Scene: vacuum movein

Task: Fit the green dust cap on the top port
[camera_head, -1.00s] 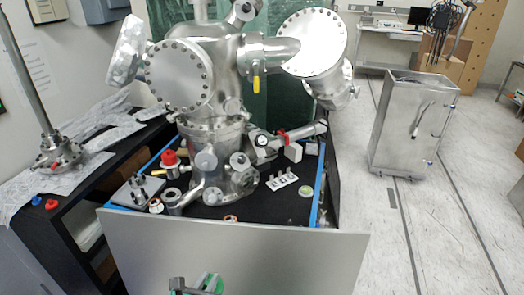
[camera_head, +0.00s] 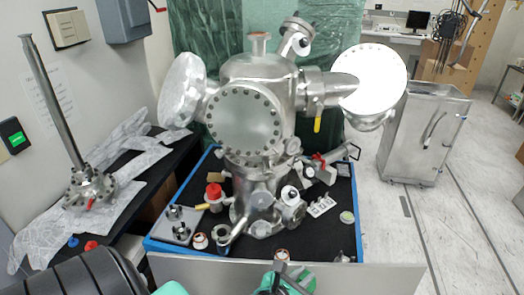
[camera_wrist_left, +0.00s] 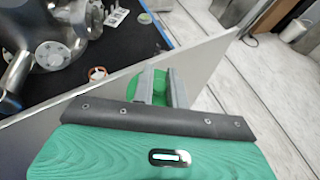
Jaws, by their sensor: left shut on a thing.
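The steel vacuum chamber (camera_head: 245,118) stands in the middle of the head view. Its top port (camera_head: 259,42) is a short upright tube with a copper-toned rim, and no cap shows on it. My left gripper (camera_head: 284,287) is at the bottom edge of the head view, low and in front of the grey panel, far below the port. It is shut on the green dust cap (camera_head: 304,279). In the left wrist view the green cap (camera_wrist_left: 133,88) shows at and between the grey fingers (camera_wrist_left: 160,88), which partly hide it. My right gripper is not in view.
A grey panel (camera_head: 300,274) fronts the black, blue-edged bench. Small fittings, a white holed block (camera_head: 321,207) and a pale green-topped disc (camera_head: 347,217) lie around the chamber. A round flange (camera_head: 372,80) juts out upper right. A tall rod (camera_head: 52,100) stands left.

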